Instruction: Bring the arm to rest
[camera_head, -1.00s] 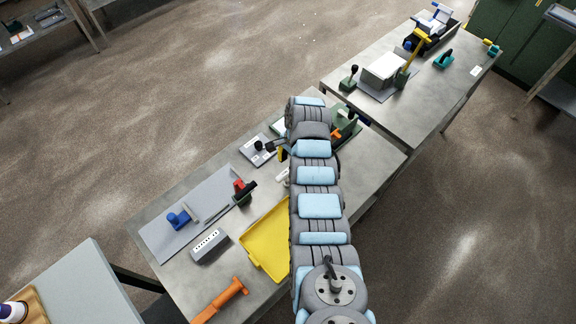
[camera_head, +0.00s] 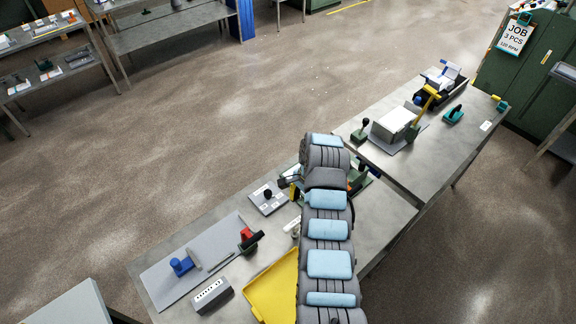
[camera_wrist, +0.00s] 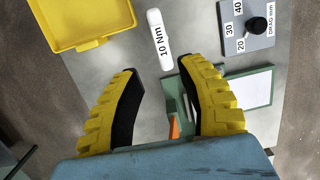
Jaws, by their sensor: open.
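My gripper (camera_wrist: 160,78) shows in the wrist view as two yellow fingers with black pads, spread apart with nothing between them. It is above the grey workbench (camera_wrist: 110,65). Below the fingers are a white label reading "10 Nm" (camera_wrist: 159,39), a green-framed fixture (camera_wrist: 257,88) and a small orange part (camera_wrist: 174,128). In the head view my arm reaches out over the near bench (camera_head: 383,215), and its links mostly hide the gripper.
A yellow tray (camera_head: 256,299) lies left of my arm, with a grey block (camera_head: 212,296) and a blue-handled tool (camera_head: 181,266) further left. A drag gauge plate (camera_wrist: 239,35) is at the wrist view's upper right. A second bench (camera_head: 430,150) stands beyond.

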